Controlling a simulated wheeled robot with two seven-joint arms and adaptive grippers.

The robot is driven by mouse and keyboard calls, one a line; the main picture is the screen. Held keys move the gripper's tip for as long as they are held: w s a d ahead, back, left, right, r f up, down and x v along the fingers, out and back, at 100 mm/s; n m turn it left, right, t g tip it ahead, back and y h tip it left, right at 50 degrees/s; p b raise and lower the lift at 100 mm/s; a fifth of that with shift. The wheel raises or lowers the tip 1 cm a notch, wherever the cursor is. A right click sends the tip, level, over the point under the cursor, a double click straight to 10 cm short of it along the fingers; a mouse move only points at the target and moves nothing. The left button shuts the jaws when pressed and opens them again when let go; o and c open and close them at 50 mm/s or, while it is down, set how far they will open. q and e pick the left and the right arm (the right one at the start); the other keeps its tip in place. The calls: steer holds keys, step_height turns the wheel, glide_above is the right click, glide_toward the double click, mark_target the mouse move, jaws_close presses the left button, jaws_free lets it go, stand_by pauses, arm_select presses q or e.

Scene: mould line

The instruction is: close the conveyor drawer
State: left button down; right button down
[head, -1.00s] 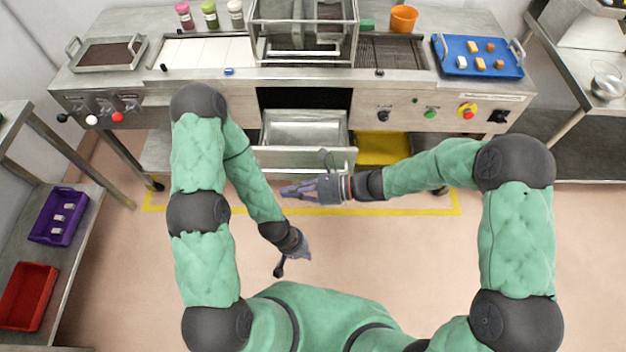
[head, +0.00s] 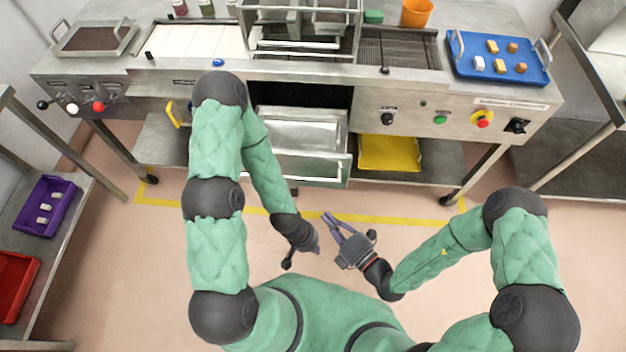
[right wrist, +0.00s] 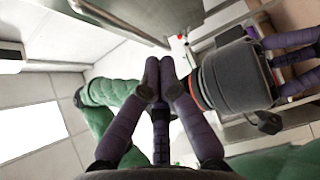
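The conveyor drawer (head: 308,168) is pulled out below the dark opening in the middle of the machine's front in the head view. Its metal inside shows empty, and its front panel faces me. My right gripper (head: 330,224) is in front of and below the drawer, apart from it, with its fingers towards the upper left. In the right wrist view its fingertips (right wrist: 160,78) meet with nothing between them. My left gripper (head: 302,254) hangs lower, left of the right one. It also shows in the right wrist view (right wrist: 298,63), where its fingertips are cut off.
A yellow bin (head: 390,153) stands on the lower shelf right of the drawer. Knobs and buttons (head: 440,118) line the machine's front. A blue tray (head: 465,45) with blocks is on top. A side shelf at left holds a purple tray (head: 60,183). Floor before the drawer is clear.

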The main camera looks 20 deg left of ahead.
steer(key=a, duration=0.1)
steer(key=b, duration=0.3)
glide_toward(298, 173)
steer(key=s+a, duration=0.1)
steer(key=a, duration=0.3)
steer(key=w, duration=0.1)
steer(key=w+b, duration=0.1)
steer(key=w, duration=0.1)
steer(key=shift+w+a, duration=0.3)
steer(key=shift+w, duration=0.05)
steer(key=shift+w, duration=0.1)
